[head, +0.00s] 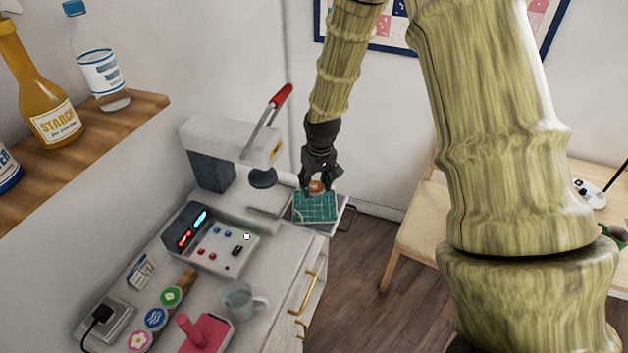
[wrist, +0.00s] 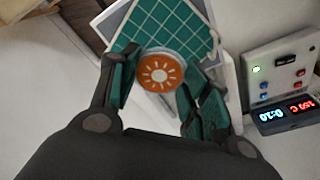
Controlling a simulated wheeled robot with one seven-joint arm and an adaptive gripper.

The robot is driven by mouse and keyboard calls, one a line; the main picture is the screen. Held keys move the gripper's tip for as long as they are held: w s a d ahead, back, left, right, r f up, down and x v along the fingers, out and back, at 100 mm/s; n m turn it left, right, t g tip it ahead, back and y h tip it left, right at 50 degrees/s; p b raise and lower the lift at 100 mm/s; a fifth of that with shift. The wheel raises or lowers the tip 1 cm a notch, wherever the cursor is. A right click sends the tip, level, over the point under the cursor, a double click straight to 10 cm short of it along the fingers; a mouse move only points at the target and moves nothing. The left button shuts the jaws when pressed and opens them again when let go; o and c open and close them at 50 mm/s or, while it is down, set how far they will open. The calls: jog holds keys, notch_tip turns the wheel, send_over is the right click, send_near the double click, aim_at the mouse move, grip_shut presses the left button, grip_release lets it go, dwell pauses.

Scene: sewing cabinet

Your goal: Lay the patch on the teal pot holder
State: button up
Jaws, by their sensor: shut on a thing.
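The teal pot holder (head: 315,207) has a pale grid pattern and lies at the far end of the cabinet top, beside the press. It also shows in the wrist view (wrist: 150,20). The patch (wrist: 161,72) is a round orange disc with a white sun design and a pale rim. In the head view the patch (head: 316,186) shows between my fingers. My gripper (head: 317,189) points down over the pot holder's back part and is shut on the patch. In the wrist view, my gripper (wrist: 152,80) has a finger on each side of it. I cannot tell whether the patch touches the pot holder.
A heat press with a red-tipped lever (head: 281,97) stands left of the pot holder. Its control box (head: 210,240) has lit displays. Several round patches (head: 155,318), a glass jug (head: 239,300) and a red-pink stand (head: 205,335) are nearer. A shelf with bottles (head: 75,145) overhangs the left.

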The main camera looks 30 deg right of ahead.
aim_at(315, 204)
jog(key=shift+s+f+b, duration=0.25)
jog(key=shift+f+b, duration=0.2)
jog(key=shift+w+f+b, duration=0.1)
jog(key=shift+f+b, duration=1.65)
jog(key=shift+f, duration=0.6)
jog(key=shift+a, duration=0.1)
jog(key=o, duration=0.7)
jog(key=shift+r, duration=0.1)
jog(key=r, duration=0.4)
jog(key=s+r, duration=0.1)
jog(key=r, duration=0.6)
jog(key=shift+s+r, duration=0.35)
jog(key=shift+s, duration=0.05)
